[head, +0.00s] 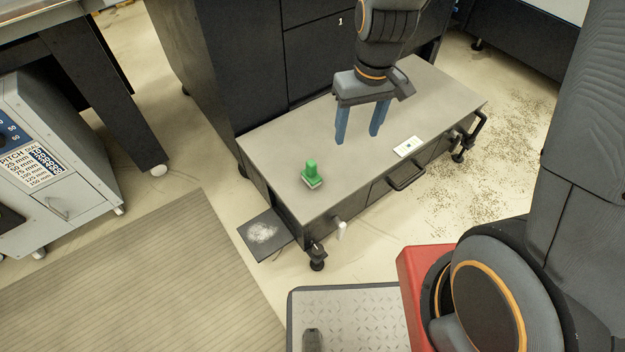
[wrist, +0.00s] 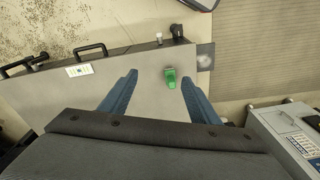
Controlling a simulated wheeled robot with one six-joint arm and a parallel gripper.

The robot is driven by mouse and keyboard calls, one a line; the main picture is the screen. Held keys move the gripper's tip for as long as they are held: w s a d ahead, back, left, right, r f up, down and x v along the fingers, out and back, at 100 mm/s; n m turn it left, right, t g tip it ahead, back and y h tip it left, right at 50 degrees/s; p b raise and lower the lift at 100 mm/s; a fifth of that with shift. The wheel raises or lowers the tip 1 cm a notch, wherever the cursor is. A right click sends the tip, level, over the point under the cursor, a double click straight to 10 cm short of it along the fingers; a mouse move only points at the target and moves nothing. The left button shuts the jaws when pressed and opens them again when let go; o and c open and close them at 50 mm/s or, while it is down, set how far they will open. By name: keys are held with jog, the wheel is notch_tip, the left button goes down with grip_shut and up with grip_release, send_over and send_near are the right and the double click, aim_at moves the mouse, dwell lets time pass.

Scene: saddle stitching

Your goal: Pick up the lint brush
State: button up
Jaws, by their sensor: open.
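The lint brush (head: 311,174) appears to be the small green-handled object with a pale base, standing on the grey top of the low cabinet near its front left corner. In the wrist view the green handle (wrist: 170,77) shows close to the inner side of the right finger, beyond the fingertips' middle. My gripper (head: 357,139) is open and empty, pointing down above the cabinet top, to the right of and behind the brush in the head view. Its blue fingers also show spread apart in the wrist view (wrist: 160,82).
The low cabinet (head: 375,117) has handles on its front and right end. A white card with a green mark (head: 409,146) lies on its top. A dark plate with pale lint (head: 263,234) juts out at the left end. Dark tall cabinets stand behind.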

aim_at(314, 163)
jog(key=w+a+f+n+b, duration=0.1)
jog(key=w+a+f+b, duration=0.2)
jog(key=f, duration=0.4)
jog(key=w+a+f+n+b, duration=0.1)
jog(key=w+a+f+b, duration=0.2)
jog(key=f, duration=0.5)
jog(key=w+a+f+n+b, duration=0.1)
jog(key=w+a+f+b, duration=0.2)
jog(key=f, duration=0.4)
jog(key=shift+w+f+t+b, duration=0.15)
jog(key=shift+f+t+b, duration=0.15)
jog(key=shift+b, duration=0.15)
jog(key=f+b, duration=0.1)
jog(key=f, duration=0.4)
jog(key=w+a+f+b, duration=0.1)
jog(key=f, duration=0.2)
jog(key=shift+w+a+b, duration=0.1)
jog(key=shift+b, duration=0.25)
jog(key=c, duration=1.2)
jog(key=shift+r, duration=0.1)
notch_tip(314, 163, up, 10)
jog(key=p, duration=0.3)
